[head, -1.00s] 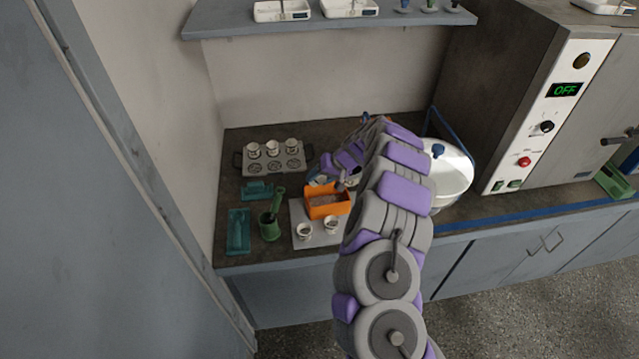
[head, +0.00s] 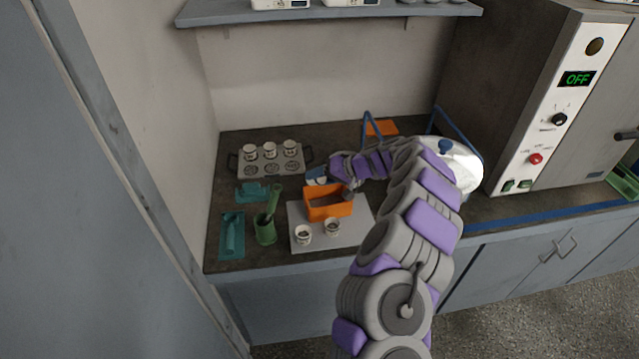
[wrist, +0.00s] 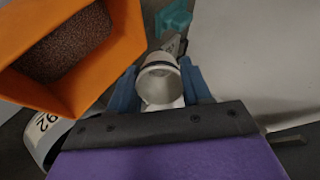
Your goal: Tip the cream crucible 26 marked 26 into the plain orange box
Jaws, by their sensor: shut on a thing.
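My gripper (wrist: 160,90) is shut on a small cream crucible (wrist: 159,85), with a blue finger on each side. Its round mouth faces the wrist camera; I cannot read a number on it or tell its contents. In the head view the gripper (head: 316,176) is just behind the plain orange box (head: 328,210). The box stands on a pale grey board (head: 352,237). In the wrist view the box (wrist: 120,62) is beside the crucible, to its left, and brown granules lie inside it.
Two small cups (head: 303,235) (head: 332,228) stand in front of the box. A rack (head: 270,161) with several cups is behind left. A green mortar (head: 265,230) and teal trays (head: 231,236) are left. A white pot (head: 462,165) stands right. A marked pale vessel (wrist: 48,132) is lower left.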

